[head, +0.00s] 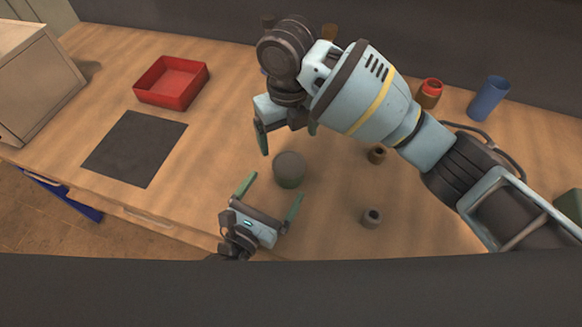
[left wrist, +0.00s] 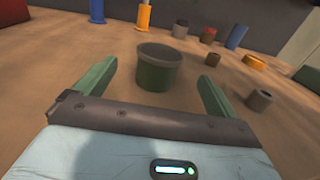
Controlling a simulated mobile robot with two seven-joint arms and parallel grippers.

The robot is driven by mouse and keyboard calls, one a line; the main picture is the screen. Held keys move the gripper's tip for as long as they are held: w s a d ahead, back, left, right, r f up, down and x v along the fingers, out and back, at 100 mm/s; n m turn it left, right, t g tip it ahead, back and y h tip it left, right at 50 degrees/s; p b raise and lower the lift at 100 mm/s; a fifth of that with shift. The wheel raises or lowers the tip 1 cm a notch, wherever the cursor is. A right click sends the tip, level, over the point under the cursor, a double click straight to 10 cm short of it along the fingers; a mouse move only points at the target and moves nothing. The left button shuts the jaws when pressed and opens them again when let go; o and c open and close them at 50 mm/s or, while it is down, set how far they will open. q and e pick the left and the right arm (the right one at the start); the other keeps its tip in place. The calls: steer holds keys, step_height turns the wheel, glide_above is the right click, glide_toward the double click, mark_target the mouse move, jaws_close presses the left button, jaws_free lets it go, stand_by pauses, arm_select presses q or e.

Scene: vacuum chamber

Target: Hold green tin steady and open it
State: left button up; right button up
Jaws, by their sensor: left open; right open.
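The green tin (head: 289,178) stands upright on the wooden table, with a dark grey top. In the left wrist view the green tin (left wrist: 155,77) is just beyond and between the fingertips, with its grey rim uppermost. My left gripper (head: 274,187) is open on the near side of the tin, its fingers pointing towards it and apart from it. The left gripper's fingers (left wrist: 160,75) also show in the left wrist view. My right gripper (head: 287,140) is open behind and above the tin; its arm hides part of that gripper and the table behind.
A red tray (head: 148,96) and a dark mat (head: 135,147) lie at left, beside a box (head: 40,80). A small brown pot (head: 376,155) and a grey pot (head: 370,219) stand right of the tin. A blue cup (head: 488,98) and a red-topped cup (head: 429,98) stand back right.

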mark_target(282, 177)
arm_select(q)
steer(key=shift+x, duration=3.9)
steer(key=c, duration=1.4)
steer(key=o, duration=1.4)
steer(key=shift+s+a, duration=0.1)
steer(key=shift+v, duration=3.85)
